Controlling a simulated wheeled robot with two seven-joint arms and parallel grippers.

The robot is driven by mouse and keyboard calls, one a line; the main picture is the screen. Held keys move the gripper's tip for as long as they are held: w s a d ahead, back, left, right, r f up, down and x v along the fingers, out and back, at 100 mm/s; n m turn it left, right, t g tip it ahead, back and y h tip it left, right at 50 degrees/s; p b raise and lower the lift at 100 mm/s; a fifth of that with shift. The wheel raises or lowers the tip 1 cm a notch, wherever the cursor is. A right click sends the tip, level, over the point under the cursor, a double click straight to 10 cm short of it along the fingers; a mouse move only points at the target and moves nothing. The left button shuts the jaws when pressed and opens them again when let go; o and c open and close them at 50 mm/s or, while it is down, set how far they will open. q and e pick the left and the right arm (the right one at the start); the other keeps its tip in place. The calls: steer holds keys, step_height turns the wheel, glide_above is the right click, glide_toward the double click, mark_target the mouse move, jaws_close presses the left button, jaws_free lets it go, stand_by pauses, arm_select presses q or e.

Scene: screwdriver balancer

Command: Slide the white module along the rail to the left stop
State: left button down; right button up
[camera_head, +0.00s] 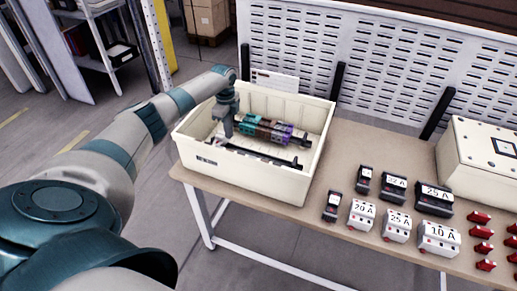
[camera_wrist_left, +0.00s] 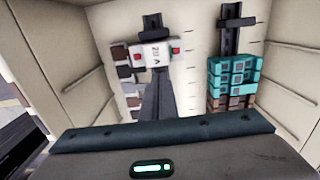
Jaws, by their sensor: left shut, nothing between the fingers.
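The white module (camera_wrist_left: 155,52), marked 20 A with a red spot on each side, sits on a rail in the cream enclosure (camera_head: 235,180). In the left wrist view, a black stop (camera_wrist_left: 153,24) stands directly above the module; I cannot tell whether they touch. My left gripper (camera_head: 228,131) points down into the enclosure's left end. Its fingers are shut and empty; in the wrist view their tips (camera_wrist_left: 158,76) are just below the module, contact unclear. In the head view the arm largely hides the module; the dark front rail (camera_head: 258,156) runs rightward. My right gripper is not in view.
A second rail carries teal blocks (camera_wrist_left: 232,75), with brown and purple ones (camera_head: 283,134) beside them. The enclosure walls surround the gripper. Right of it on the table (camera_head: 300,210) stand black and white breakers (camera_head: 397,225), red pieces (camera_head: 481,217) and a closed box (camera_head: 480,160).

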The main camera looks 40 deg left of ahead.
arm_select(q)
step_height(320, 180, up, 18)
steer(key=p, duration=0.7)
steer(key=shift+d, duration=0.35)
